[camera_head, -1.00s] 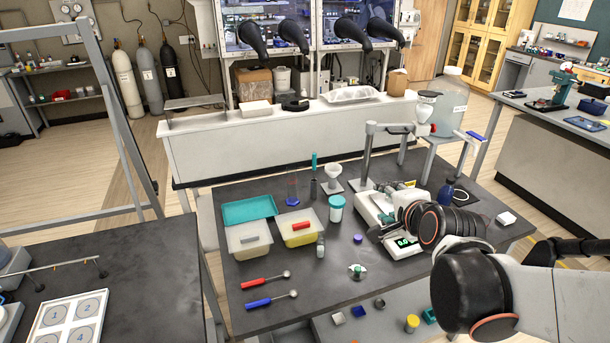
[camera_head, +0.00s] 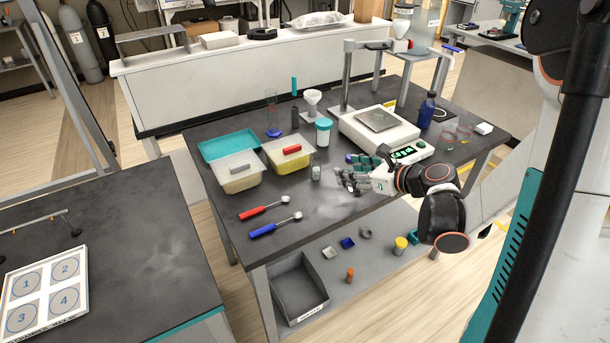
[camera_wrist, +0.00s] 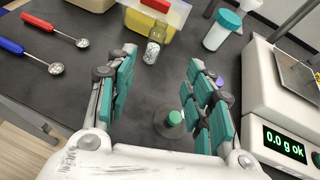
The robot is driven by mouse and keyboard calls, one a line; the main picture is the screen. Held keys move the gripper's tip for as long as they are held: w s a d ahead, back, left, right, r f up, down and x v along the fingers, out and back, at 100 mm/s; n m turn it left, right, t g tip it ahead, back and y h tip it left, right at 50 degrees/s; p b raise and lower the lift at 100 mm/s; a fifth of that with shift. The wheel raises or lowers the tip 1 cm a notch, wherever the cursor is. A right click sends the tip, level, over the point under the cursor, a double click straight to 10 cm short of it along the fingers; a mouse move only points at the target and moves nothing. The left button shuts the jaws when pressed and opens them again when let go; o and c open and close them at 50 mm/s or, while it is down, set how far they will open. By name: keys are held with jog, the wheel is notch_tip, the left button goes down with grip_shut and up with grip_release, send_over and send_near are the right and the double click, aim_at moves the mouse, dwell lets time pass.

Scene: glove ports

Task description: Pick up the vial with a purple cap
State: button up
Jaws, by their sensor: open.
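A small purple cap (camera_head: 349,158) shows on the dark table just beyond my gripper's fingers. In the wrist view the purple piece (camera_wrist: 219,81) is partly hidden behind the right finger, and I cannot make out the vial body under it. My gripper (camera_head: 346,173) is low over the table, left of the balance, with its teal-padded fingers spread wide. In the wrist view the open gripper (camera_wrist: 160,66) holds nothing. A green-capped clear flask (camera_wrist: 173,121) stands on the table seen between the fingers, and the purple cap lies outside that gap, to the right.
A balance (camera_head: 380,125) stands right of the gripper. A small clear vial (camera_wrist: 152,45) is ahead, with a white teal-lidded jar (camera_wrist: 221,30) near it. Yellow (camera_head: 288,155) and pale (camera_head: 239,174) tubs and red (camera_head: 262,210) and blue (camera_head: 272,229) scoops lie to the left.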

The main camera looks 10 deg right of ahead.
aim_at(320, 169)
jog(key=shift+w+a+f+m+y, duration=0.1)
jog(key=shift+a+f+m+y, duration=0.2)
jog(key=shift+f, duration=0.2)
jog(key=b+x, duration=0.2)
jog(key=x, duration=0.6)
jog(key=shift+w, duration=0.1)
jog(key=b+x, duration=0.2)
jog(key=x, duration=0.2)
jog(key=shift+a+f+b, duration=0.15)
jog(key=shift+f+b, duration=0.15)
jog(key=shift+w+a+f, duration=0.1)
jog(key=shift+w+a, duration=0.1)
jog(key=shift+w, duration=0.15)
jog(key=c, duration=1.1)
